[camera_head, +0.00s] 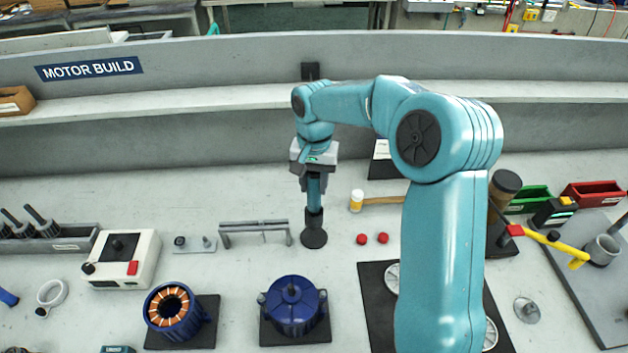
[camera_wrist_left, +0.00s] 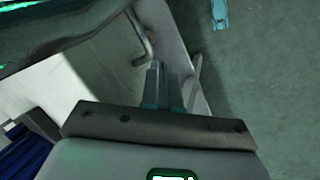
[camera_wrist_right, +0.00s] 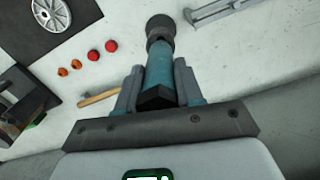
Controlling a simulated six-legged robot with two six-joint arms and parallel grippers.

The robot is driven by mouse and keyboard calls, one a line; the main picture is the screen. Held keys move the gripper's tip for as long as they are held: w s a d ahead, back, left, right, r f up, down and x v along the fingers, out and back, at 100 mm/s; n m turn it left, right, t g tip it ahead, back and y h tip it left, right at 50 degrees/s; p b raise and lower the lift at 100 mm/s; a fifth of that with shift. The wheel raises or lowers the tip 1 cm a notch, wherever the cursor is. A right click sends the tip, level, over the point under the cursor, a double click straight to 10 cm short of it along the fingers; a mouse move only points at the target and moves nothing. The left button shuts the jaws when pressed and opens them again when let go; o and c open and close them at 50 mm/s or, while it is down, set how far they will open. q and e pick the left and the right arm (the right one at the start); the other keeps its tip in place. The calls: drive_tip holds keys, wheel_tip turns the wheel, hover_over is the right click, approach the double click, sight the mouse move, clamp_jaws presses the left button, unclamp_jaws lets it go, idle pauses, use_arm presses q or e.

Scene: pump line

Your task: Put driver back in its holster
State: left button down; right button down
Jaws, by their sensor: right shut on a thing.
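The driver (camera_head: 314,192) is a teal, upright cylinder, and it also shows in the right wrist view (camera_wrist_right: 160,70). My right gripper (camera_head: 314,180) is shut on it, with one finger on either side in the right wrist view (camera_wrist_right: 158,88). The driver's lower end meets a dark, round-footed piece (camera_head: 313,238) on the bench, which looks like the holster; I cannot tell how far the driver sits in it. My left gripper (camera_wrist_left: 163,85) shows only in its wrist view, fingers together and empty, beside a pale bench edge and the floor.
A hammer (camera_head: 385,201) and two red buttons (camera_head: 372,238) lie right of the driver. A grey rack (camera_head: 254,227) stands left of it. A blue motor (camera_head: 293,305) sits in front. My right arm hides part of the bench at right.

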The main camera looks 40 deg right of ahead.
sight(314, 202)
drive_tip(key=shift+f+b, duration=2.15)
drive_tip(key=shift+f, duration=0.8)
drive_tip(key=shift+f+b, duration=0.45)
drive_tip(key=shift+f, duration=0.1)
drive_tip(key=shift+c, duration=2)
unclamp_jaws()
wheel_tip(314, 202, up, 7)
drive_tip(key=p, duration=0.5)
drive_tip(key=shift+f, duration=0.2)
